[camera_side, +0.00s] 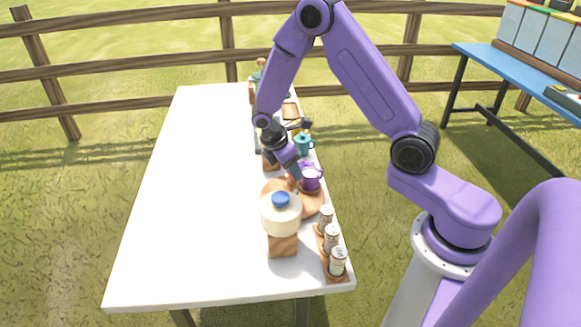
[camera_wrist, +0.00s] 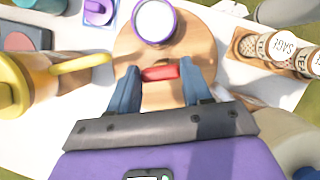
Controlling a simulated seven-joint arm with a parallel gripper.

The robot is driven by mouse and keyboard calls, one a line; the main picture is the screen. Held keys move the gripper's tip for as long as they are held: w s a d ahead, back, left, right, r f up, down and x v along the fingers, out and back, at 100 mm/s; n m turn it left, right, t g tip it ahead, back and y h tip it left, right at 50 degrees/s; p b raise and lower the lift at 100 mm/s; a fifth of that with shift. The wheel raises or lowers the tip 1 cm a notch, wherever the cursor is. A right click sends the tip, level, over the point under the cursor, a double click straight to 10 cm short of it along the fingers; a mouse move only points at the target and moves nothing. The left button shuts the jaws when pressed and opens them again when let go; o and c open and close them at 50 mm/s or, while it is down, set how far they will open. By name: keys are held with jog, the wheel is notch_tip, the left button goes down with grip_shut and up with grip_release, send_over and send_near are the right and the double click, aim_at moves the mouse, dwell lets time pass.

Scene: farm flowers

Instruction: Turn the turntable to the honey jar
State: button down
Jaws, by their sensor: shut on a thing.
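The turntable (camera_wrist: 203,58) is a round wooden disc; in the side view (camera_side: 311,203) it sits near the table's right edge. A purple-rimmed mug (camera_wrist: 155,22) stands on it, also seen in the side view (camera_side: 311,181). A red peg (camera_wrist: 160,73) lies between the fingertips of my gripper (camera_wrist: 161,76), low over the disc's near part. My gripper (camera_side: 294,174) is shut on this peg; the arm hides part of the disc. I cannot tell which container is the honey jar.
A cream jar with blue lid (camera_side: 281,213) stands on a wooden block close by. Several labelled spice jars (camera_side: 331,238) stand in a rack at the table edge. A yellow can (camera_wrist: 22,84) and a teal pot (camera_side: 304,144) are near. The table's left side (camera_side: 190,190) is clear.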

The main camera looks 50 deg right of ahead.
jog(key=shift+a+r+n+t, duration=0.1)
jog(key=shift+n+t, duration=0.55)
jog(key=shift+n, duration=1.05)
jog(key=shift+a+n+t, duration=0.1)
jog(key=shift+n+t, duration=0.55)
jog(key=shift+n, duration=1.05)
jog(key=shift+s+d+n+t+y, duration=0.15)
jog(key=shift+n+t, duration=0.35)
jog(key=shift+n, duration=0.85)
jog(key=shift+s+n+t+y, duration=0.1)
jog(key=shift+n+t+y, duration=0.3)
jog(key=shift+n, duration=0.95)
jog(key=shift+n+t, duration=0.3)
jog(key=shift+n, duration=0.4)
jog(key=shift+c, duration=2.4)
grip_release()
jog(key=v, duration=1.7)
jog(key=shift+r, duration=0.2)
jog(key=shift+s, duration=0.1)
